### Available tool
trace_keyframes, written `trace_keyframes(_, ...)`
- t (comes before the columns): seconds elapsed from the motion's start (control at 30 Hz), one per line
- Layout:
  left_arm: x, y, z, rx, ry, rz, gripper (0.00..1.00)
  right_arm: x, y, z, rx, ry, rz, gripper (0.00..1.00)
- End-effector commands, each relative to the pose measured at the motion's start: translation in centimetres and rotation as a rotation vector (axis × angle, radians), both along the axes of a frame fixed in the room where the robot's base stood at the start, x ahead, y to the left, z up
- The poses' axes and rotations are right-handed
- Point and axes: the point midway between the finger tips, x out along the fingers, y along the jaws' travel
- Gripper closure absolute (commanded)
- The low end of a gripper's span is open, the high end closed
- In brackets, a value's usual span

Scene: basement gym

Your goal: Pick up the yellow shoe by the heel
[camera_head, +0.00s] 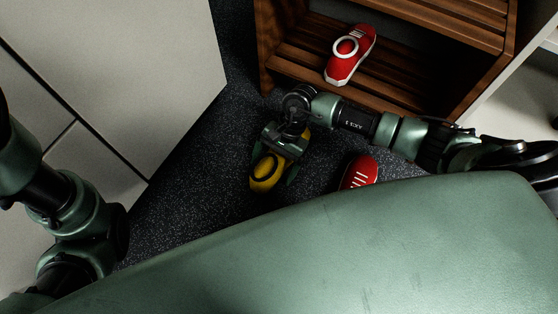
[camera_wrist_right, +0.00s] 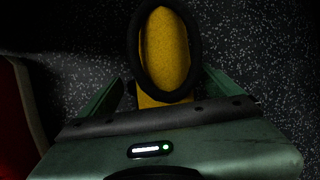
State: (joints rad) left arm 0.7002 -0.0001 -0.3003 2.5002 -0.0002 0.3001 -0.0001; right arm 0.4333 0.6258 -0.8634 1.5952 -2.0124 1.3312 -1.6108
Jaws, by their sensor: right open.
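The yellow shoe (camera_head: 264,181) lies on the dark speckled floor, partly hidden under my right gripper (camera_head: 274,164). A patch of yellow also shows on the gripper's far side. In the right wrist view the shoe (camera_wrist_right: 167,52) shows its dark-rimmed oval opening, and a yellow part lies between the open fingers of my right gripper (camera_wrist_right: 160,88). The fingers are on either side of the shoe with gaps visible; I see no grip on it. My left arm comes in at the left edge, but its gripper is out of view.
A red shoe (camera_head: 359,172) is on the floor to the right, partly hidden by my green body. Another red shoe with a white rim (camera_head: 345,62) sits on the slatted wooden rack (camera_head: 290,66) behind. A pale block (camera_head: 130,60) stands at left. Dark floor (camera_head: 185,185) lies clear between.

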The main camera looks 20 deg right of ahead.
Motion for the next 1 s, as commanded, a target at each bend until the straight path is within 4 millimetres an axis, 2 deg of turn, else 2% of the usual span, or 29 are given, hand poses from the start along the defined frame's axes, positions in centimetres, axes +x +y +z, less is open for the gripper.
trace_keyframes(0.2, 0.0, 0.0, 0.0, 0.001, -0.001, 0.000, 0.35, 0.0, 0.0, 0.0, 0.000, -0.001, -0.001, 0.07)
trace_keyframes(0.4, 0.0, 0.0, 0.0, 0.001, -0.001, 0.000, 0.35, 0.0, 0.0, 0.0, 0.000, -0.001, -0.001, 0.62)
trace_keyframes(0.5, 0.0, 0.0, 0.0, 0.001, -0.001, 0.000, 0.35, 0.1, 0.1, 0.0, 0.000, -0.002, -0.001, 0.86)
trace_keyframes(0.77, 0.0, 0.0, 0.1, 0.001, -0.001, 0.000, 0.35, 0.1, 0.0, 0.2, 0.000, -0.002, -0.001, 0.86)
trace_keyframes(0.87, 0.0, 0.0, 0.6, 0.001, -0.001, 0.000, 0.35, 0.1, 0.0, 0.8, 0.000, -0.002, -0.001, 0.86)
trace_keyframes(1.0, 0.0, 0.0, 1.8, 0.001, 0.000, 0.000, 0.35, 0.2, 0.0, 2.6, 0.000, -0.003, -0.001, 0.86)
